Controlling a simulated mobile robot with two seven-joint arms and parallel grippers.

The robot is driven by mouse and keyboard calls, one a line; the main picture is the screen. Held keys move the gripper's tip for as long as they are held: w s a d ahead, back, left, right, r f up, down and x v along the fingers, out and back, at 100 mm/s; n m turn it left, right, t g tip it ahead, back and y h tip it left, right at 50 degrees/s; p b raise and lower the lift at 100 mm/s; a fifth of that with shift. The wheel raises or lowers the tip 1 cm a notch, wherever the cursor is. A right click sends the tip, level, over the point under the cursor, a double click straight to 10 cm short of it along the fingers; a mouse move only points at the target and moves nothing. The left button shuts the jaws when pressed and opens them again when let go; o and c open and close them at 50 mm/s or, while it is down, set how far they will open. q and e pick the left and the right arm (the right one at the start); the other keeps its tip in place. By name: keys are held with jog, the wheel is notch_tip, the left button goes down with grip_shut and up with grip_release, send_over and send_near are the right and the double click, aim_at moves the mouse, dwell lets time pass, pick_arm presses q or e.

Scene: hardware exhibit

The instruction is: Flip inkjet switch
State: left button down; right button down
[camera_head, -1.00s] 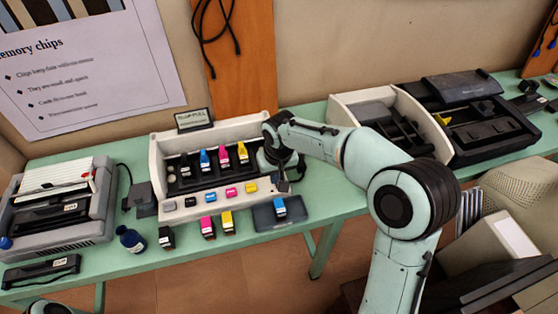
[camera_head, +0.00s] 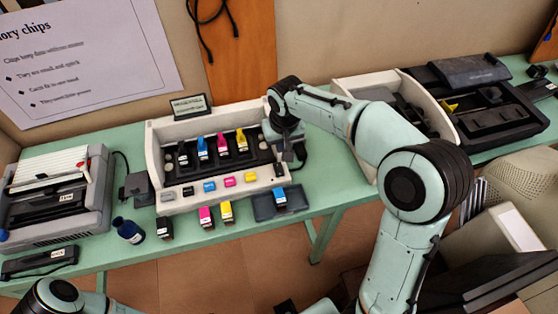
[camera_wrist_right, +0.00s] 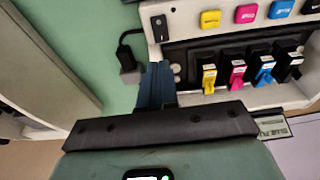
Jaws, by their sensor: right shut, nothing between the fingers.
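The inkjet exhibit, a white open case (camera_head: 160,150) with a black inside, stands on the green table and holds several cartridges. A small black rocker switch (camera_wrist_right: 160,28) is on its white front strip, beside the yellow button (camera_wrist_right: 210,18); the switch also shows small in the head view (camera_head: 278,169). My right gripper (camera_head: 285,155) points down at the case's right end. In the right wrist view its dark blue fingers (camera_wrist_right: 157,80) are shut and empty, apart from the switch. Which way the switch is tilted is too small to tell.
A black plug (camera_wrist_right: 126,52) with a cable is close beside the fingers. Loose cartridges (camera_head: 206,216) and a dark tray (camera_head: 290,202) lie in front of the case. A grey printer (camera_head: 60,195) stands left, another white case (camera_head: 350,110) right.

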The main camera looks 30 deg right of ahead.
aim_at(279, 165)
jog(key=f, duration=0.3)
jog(key=w+f, duration=0.1)
jog(key=f, duration=0.3)
jog(key=w+f, duration=0.1)
jog(key=f, duration=0.3)
jog(key=shift+d, duration=0.25)
